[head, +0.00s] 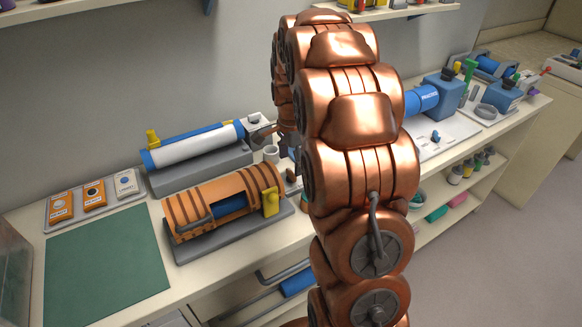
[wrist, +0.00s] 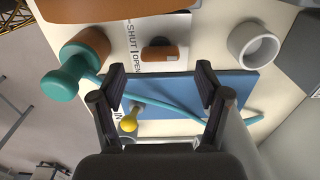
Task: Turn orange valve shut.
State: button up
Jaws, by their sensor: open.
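In the wrist view a small orange valve handle (wrist: 172,53) with a dark centre lies just beyond my fingertips. I cannot tell for sure which word the handle points to. My gripper (wrist: 161,84) is open, its two dark fingers apart and nothing between the tips touching the handle. In the head view my gripper is mostly hidden behind my copper arm, and the valve is not clearly seen.
In the wrist view, an orange cylinder with a teal end (wrist: 62,84) is left of the valve, and a white cup (wrist: 253,45) right. A blue block (wrist: 188,84), teal hose and yellow knob (wrist: 128,123) lie near my fingers.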

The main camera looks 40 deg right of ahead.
aim_at(291, 172)
jog(key=shift+f+p, duration=0.4)
jog(key=shift+f, duration=1.4)
jog(key=c, duration=1.2)
jog(key=shift+o, duration=0.2)
